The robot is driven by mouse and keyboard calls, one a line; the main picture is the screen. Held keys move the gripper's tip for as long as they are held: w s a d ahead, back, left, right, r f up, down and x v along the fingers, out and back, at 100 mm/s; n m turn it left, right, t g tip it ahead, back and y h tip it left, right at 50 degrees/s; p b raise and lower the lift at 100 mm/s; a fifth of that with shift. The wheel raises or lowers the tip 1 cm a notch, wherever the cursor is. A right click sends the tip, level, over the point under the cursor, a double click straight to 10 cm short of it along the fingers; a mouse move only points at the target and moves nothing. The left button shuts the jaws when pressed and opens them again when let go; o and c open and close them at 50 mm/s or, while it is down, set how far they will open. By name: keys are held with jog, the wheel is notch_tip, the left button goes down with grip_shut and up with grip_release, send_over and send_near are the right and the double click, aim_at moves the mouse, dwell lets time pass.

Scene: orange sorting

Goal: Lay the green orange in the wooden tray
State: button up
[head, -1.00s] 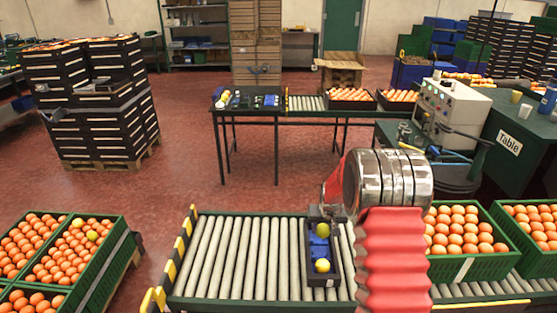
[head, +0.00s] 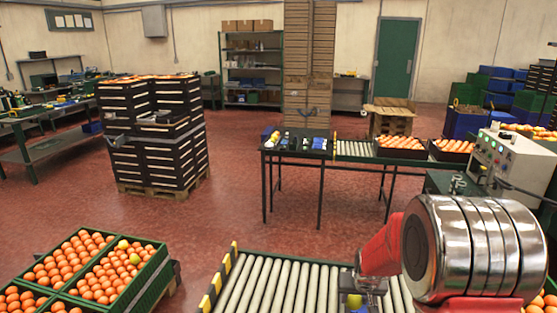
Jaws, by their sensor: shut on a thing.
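My gripper (head: 366,287) is at the bottom edge, over the roller conveyor, and shut on the green orange (head: 354,300). The orange shows just below the fingers, partly hidden and close to the frame edge. A bit of blue shows under it; the small dark tray seen there earlier is mostly cut off. I cannot tell whether the orange is clear of that tray. An open wooden box (head: 389,122) stands at the back; I cannot tell whether it is the wooden tray.
The roller conveyor (head: 290,285) lies in front, its rollers bare left of my gripper. Green crates of oranges (head: 100,270) stand at the lower left, with two yellow-green fruits. Stacked black crates (head: 155,140) and a table (head: 300,152) stand beyond open red floor.

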jog(key=s+a+r+n, duration=0.1)
jog(key=s+a+r, duration=0.2)
jog(key=a+r, duration=0.4)
jog(key=shift+s+a+r+y, duration=0.25)
jog(key=shift+s+r+y, duration=0.05)
jog(key=shift+r, duration=0.35)
